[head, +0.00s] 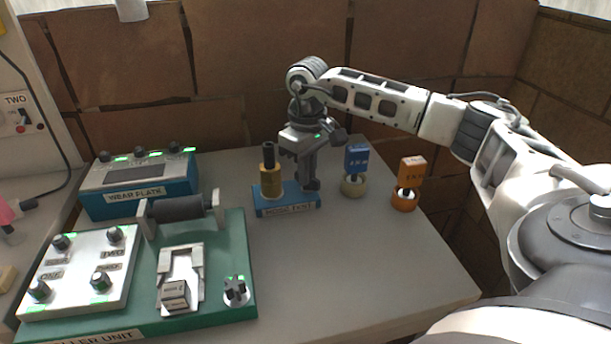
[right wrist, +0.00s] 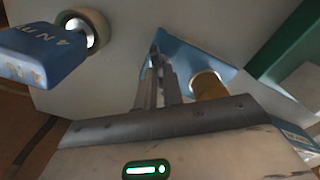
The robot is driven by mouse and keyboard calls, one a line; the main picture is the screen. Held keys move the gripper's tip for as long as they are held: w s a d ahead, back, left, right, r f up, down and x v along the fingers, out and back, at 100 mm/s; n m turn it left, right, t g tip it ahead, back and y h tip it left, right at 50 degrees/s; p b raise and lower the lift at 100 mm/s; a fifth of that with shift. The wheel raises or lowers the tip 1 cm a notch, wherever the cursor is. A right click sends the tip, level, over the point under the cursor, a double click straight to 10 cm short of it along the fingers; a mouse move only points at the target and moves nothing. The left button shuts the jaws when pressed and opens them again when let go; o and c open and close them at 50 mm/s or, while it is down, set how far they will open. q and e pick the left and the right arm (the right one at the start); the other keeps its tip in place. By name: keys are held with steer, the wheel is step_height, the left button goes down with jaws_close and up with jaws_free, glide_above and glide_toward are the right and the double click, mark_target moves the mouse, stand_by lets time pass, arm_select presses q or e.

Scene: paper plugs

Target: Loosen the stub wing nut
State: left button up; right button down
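A dark, winged knob (head: 235,290) stands at the right front of the green roller unit (head: 205,318); it looks like a wing nut, but I cannot read a label on it. My right gripper (head: 312,186) points down at the right end of a small blue stand (head: 288,203), well away from that knob. In the right wrist view its fingers (right wrist: 156,60) lie close together, tips at the blue stand (right wrist: 190,58). Whether something thin is between them is hidden. A brass-coloured cylinder (head: 271,181) with a black top stands beside the gripper on the stand. My left gripper is not in view.
A blue-tagged tool (head: 356,160) and an orange-tagged tool (head: 410,172) stand in round holders right of the gripper. The roller unit carries a dark roller (head: 180,208) and a white knob panel (head: 82,270). A blue box (head: 140,182) stands behind. The table's front right is clear.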

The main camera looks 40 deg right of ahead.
steer(key=shift+n, duration=0.6)
steer(key=c, duration=1.6)
jaws_free()
steer(key=shift+r+p, duration=1.55)
steer(key=shift+r, duration=0.5)
